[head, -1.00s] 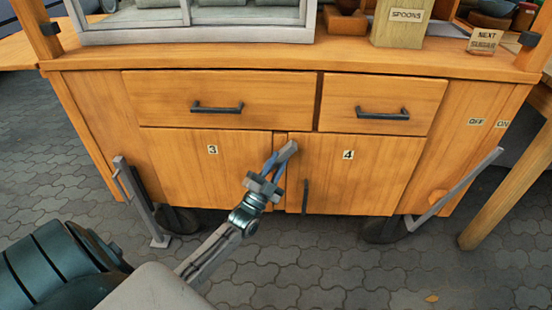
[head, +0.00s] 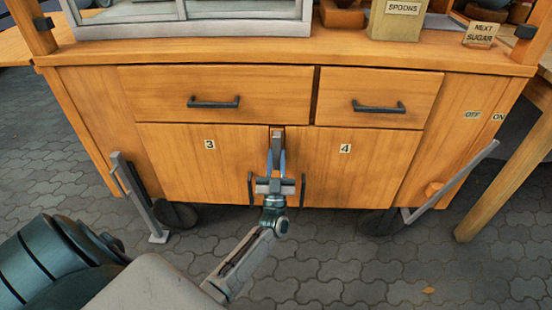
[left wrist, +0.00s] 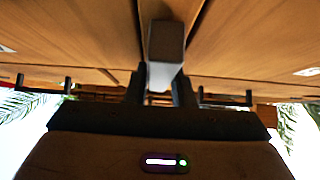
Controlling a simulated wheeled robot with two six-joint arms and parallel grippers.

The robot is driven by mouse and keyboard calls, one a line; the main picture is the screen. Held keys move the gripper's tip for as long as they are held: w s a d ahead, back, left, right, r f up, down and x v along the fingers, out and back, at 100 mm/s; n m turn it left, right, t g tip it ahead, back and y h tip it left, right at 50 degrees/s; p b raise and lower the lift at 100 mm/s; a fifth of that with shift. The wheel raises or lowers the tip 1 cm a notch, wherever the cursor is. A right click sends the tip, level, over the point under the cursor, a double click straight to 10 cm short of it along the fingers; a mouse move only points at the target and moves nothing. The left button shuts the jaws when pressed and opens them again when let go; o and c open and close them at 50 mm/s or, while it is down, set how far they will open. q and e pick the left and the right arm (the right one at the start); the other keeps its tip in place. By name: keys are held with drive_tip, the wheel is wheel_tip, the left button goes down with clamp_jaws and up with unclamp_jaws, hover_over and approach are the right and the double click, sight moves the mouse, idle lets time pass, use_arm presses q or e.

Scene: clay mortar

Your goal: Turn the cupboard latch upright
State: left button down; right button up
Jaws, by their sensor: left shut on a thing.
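The latch (head: 277,142) is a small grey bar on the strip between the cupboard doors 3 and 4. It stands about upright in the head view. My left gripper (head: 276,168) reaches up from below and is shut on the latch. In the left wrist view the latch (left wrist: 165,55) is a grey block between the two dark fingers (left wrist: 163,85). The fingers hide part of it. Door 3 (head: 190,170) and door 4 (head: 365,165) are both shut. My right gripper is not in view.
Two drawers with dark handles (head: 213,103) (head: 379,107) sit above the doors, both shut. Dark door handles stand close on either side of my left gripper. A grey lever (head: 455,185) slants at the right side. Paved floor (head: 350,265) is open in front.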

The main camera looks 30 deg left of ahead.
use_arm(q)
drive_tip(key=shift+n+g+y, duration=0.3)
drive_tip(key=shift+y, duration=0.1)
drive_tip(key=c, duration=1.2)
unclamp_jaws()
drive_tip(key=shift+c, duration=0.2)
drive_tip(key=v, duration=1.1)
drive_tip(key=shift+p, duration=0.3)
drive_tip(key=shift+a, duration=0.1)
